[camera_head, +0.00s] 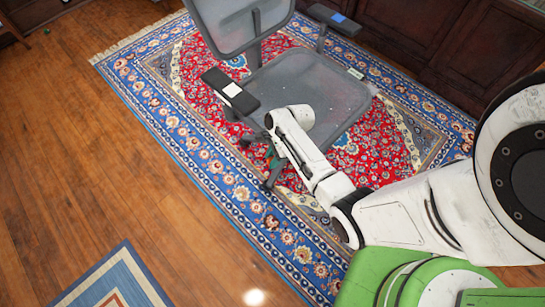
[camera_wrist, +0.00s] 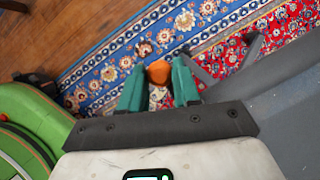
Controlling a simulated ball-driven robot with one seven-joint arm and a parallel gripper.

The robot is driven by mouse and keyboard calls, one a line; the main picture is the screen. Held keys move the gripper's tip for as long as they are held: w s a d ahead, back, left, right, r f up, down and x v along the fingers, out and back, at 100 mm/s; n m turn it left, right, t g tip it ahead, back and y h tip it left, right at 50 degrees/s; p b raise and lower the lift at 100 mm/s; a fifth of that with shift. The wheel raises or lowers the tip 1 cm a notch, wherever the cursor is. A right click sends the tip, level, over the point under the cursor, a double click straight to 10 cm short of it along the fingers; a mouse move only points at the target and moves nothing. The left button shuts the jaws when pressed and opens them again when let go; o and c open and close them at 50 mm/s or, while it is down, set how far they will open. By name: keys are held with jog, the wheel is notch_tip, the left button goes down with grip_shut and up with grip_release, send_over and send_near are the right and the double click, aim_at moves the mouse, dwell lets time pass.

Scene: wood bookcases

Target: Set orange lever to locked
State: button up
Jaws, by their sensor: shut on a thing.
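The orange lever (camera_wrist: 158,71) shows in the wrist view as a small rounded orange end between the teal fingertips of my gripper (camera_wrist: 159,84). The fingers are shut on it. The rest of the lever is hidden, so I cannot tell its setting. In the head view my gripper (camera_head: 273,160) is low beside the near left edge of the grey office chair seat (camera_head: 300,92), and the lever cannot be made out there. The chair seat also shows at the right of the wrist view (camera_wrist: 290,110).
The chair's left armrest (camera_head: 230,90) is just above and left of my gripper. Chair base legs (camera_head: 272,178) stand close below it. The chair is on a red and blue patterned rug (camera_head: 190,125). Wooden floor (camera_head: 90,150) at left is mostly clear. Dark cabinets (camera_head: 430,35) stand behind.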

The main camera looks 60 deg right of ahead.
grip_shut()
jog(key=shift+s+a+r+n+g+p, duration=0.15)
jog(key=shift+s+n+p, duration=0.1)
jog(key=shift+n+p, duration=0.2)
jog(key=shift+s+r+n+g+p, duration=0.15)
jog(key=shift+s+n+p, duration=0.1)
jog(key=shift+n+p, duration=0.2)
jog(key=shift+s+f+n+g+y+p, duration=0.2)
jog(key=shift+s+n+p, duration=0.1)
jog(key=shift+s+n, duration=0.25)
jog(key=shift+s+f+n+g+y+p, duration=0.1)
jog(key=shift+s+n+g+y+p, duration=0.2)
jog(key=shift+n, duration=0.45)
jog(key=o, duration=0.6)
grip_release()
jog(key=shift+c, duration=0.2)
jog(key=p+v, duration=0.2)
jog(key=v, duration=0.9)
jog(key=shift+s+a+p, duration=0.1)
jog(key=shift+p, duration=0.2)
jog(key=shift+f, duration=0.1)
